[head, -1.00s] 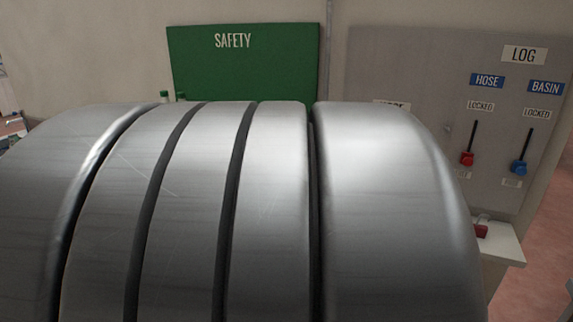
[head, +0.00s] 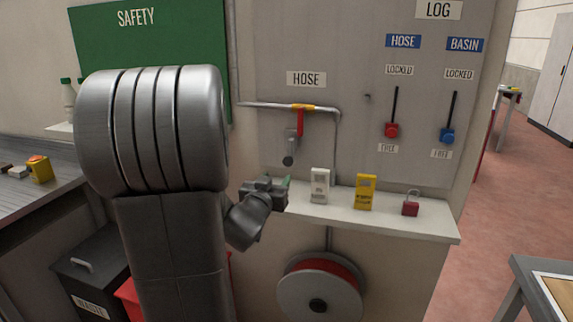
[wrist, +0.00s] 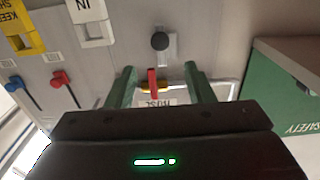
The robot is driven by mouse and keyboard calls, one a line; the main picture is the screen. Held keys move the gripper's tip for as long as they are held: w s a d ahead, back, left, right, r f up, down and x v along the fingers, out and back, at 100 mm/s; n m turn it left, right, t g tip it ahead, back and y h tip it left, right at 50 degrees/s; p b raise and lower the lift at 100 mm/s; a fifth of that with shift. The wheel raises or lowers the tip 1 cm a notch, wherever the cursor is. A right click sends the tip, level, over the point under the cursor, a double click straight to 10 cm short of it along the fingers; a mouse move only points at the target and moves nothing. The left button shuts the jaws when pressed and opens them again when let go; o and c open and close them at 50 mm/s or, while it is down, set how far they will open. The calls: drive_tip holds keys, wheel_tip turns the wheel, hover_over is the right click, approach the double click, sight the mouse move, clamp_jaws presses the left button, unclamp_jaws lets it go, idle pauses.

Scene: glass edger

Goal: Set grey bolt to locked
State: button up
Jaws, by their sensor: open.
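No bolt labelled grey is plain in view. A grey fitting (head: 292,143) with a dark round end hangs on the wall panel below the HOSE sign; I cannot tell if it is the bolt. Its dark end shows in the wrist view (wrist: 160,41). The red bolt knob (head: 392,130) under HOSE and the blue bolt knob (head: 447,136) under BASIN both sit low in their slots, near FREE. My gripper (head: 281,185) is left of the shelf items, below the grey fitting. In the wrist view its green fingers (wrist: 161,72) are apart and empty, with the red valve handle appearing between them.
A shelf (head: 420,222) holds a white tag (head: 320,186), a yellow tag (head: 365,192) and a red padlock (head: 410,208). A pipe with a red-handled valve (head: 301,120) runs above. A hose reel (head: 318,294) hangs below. Open floor lies right.

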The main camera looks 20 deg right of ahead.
sight(287, 162)
drive_tip(key=p+x, duration=0.1)
drive_tip(key=x, duration=1.1)
drive_tip(key=shift+w+d, duration=0.15)
drive_tip(key=shift+w, duration=0.05)
drive_tip(key=shift+r, duration=0.1)
clamp_jaws()
